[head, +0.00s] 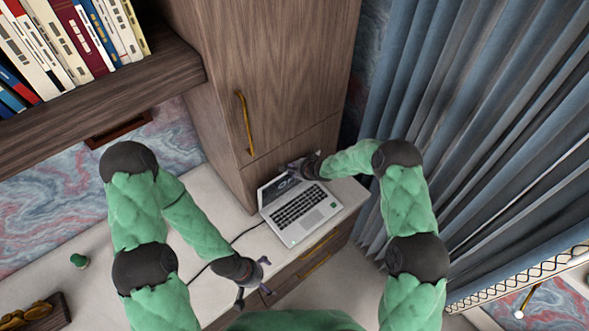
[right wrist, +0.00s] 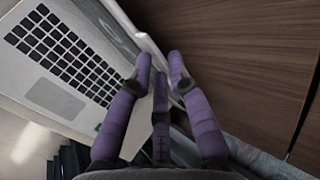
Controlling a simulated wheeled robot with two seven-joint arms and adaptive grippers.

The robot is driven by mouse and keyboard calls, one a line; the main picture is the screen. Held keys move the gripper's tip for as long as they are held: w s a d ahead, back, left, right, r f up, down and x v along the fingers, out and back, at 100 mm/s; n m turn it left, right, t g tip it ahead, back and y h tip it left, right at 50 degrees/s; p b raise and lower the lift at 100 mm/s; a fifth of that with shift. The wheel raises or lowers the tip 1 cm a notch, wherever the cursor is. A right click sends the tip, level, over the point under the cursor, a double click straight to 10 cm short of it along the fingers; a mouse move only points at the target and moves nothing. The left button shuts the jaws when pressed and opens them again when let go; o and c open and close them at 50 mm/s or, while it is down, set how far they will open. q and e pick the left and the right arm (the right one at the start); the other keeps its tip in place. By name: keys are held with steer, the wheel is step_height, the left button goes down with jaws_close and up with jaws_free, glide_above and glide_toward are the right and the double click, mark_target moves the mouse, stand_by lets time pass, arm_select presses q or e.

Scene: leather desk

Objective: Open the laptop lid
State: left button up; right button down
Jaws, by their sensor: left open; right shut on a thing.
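The silver laptop (head: 300,214) sits on the pale desk beside the wooden cabinet, its keyboard exposed. Its lid (head: 276,187) stands raised from the base, and part of the screen shows. The laptop also shows in the right wrist view (right wrist: 62,62), with the keyboard at the left. The fingers hide part of the lid there. My left gripper (head: 263,283) is open and empty, in front of the desk and away from the laptop.
The tall wooden cabinet (head: 270,75) with a gold handle stands right behind the laptop. Blue curtains (head: 440,100) hang at the right. A black cable (head: 236,239) runs from the laptop across the desk. A small green object (head: 79,261) sits at the left.

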steer(key=c, duration=1.6)
jaws_free()
steer(key=shift+w+r, duration=0.25)
steer(key=shift+r, duration=0.1)
steer(key=shift+s+f, duration=0.1)
steer(key=shift+s, duration=0.05)
steer(key=shift+d, duration=0.1)
steer(key=v, duration=1.1)
steer(key=shift+s+r, duration=0.3)
steer(key=shift+d, duration=0.1)
